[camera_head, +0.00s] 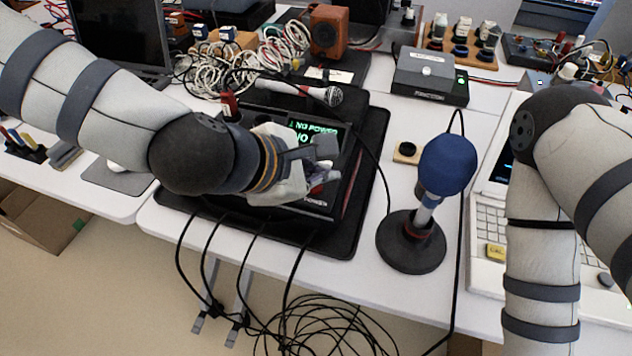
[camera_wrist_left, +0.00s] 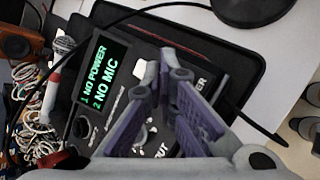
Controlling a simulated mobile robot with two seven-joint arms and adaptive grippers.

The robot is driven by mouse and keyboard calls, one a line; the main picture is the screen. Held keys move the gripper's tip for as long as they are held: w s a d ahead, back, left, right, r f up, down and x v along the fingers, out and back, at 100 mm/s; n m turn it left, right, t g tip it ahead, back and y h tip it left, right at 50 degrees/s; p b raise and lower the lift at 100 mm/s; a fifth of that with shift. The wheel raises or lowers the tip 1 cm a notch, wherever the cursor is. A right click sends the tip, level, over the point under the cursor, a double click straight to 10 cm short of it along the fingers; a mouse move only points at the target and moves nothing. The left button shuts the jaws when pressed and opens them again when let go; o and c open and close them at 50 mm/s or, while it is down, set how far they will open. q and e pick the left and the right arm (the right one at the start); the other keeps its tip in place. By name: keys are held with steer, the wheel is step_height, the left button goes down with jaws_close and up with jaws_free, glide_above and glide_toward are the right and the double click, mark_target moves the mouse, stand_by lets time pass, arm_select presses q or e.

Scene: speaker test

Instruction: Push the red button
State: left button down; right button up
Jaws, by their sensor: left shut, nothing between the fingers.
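A black device with a green-lettered display (camera_head: 312,132) stands on a black mat (camera_head: 372,160). In the left wrist view the display (camera_wrist_left: 103,70) reads "1 NO POWER 2 NO MIC". My left gripper (camera_head: 326,164) is over the device's front part, below the display, with nothing held. In the left wrist view its purple-grey fingers (camera_wrist_left: 172,72) meet near the "POWER" lettering, shut and empty. I cannot make out a red button; the gripper covers part of the panel. Whether the fingers touch the panel I cannot tell. My right arm shows at the right, its gripper out of view.
A microphone (camera_head: 334,96) lies behind the display. A blue-topped stand on a round black base (camera_head: 411,242) is right of the mat. A grey box with a green light (camera_head: 430,74) is behind. Black cables hang over the table's front edge.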

mark_target(318, 189)
arm_select(q)
steer(key=shift+f, duration=0.5)
arm_select(e)
steer(key=shift+s+f, duration=0.15)
stand_by(0.3)
arm_select(q)
steer(key=shift+r+p, duration=0.55)
steer(key=shift+r, duration=0.55)
steer(key=shift+f, duration=0.1)
arm_select(e)
steer(key=shift+w+r+t, duration=0.4)
steer(key=shift+w+r, duration=0.4)
steer(key=shift+w, duration=0.05)
arm_select(q)
step_height(318, 189, up, 3)
steer(key=shift+f+p, duration=0.1)
steer(key=shift+p, duration=0.35)
steer(key=shift+r, duration=0.45)
step_height(318, 189, up, 2)
steer(key=shift+r, duration=0.1)
arm_select(e)
steer(key=shift+w+r, duration=0.5)
steer(key=shift+w, duration=0.05)
